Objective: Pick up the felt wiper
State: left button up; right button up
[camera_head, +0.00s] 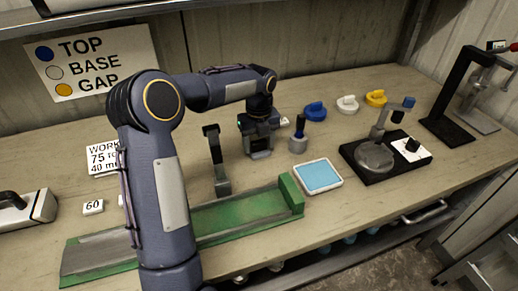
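My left gripper (260,154) points down over the bench at mid-picture, behind the green tray. Its fingers are small and dark, so I cannot tell whether they are open or shut. Just right of it, apart from it, a tool with an upright blue handle (300,131) stands in a grey round holder (298,145). This may be the felt wiper; no felt shows, and its lower end is hidden in the holder. A pale block with a dark handle (28,207) at the left edge is another possibility. My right gripper is out of view.
A green tray (297,195) lies in front, partly behind my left arm. A black upright stand (215,157) is left of the gripper. A light-blue pad (318,176), a black-based device (374,174) and blue, white and yellow caps (346,105) are to the right.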

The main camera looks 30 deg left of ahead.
aim_at(259, 141)
pick_arm(q)
jog(key=c, duration=0.8)
jog(key=shift+r, duration=0.1)
notch_tip(259, 141, up, 10)
jog(key=shift+f+p, duration=0.1)
jog(key=shift+p, duration=0.35)
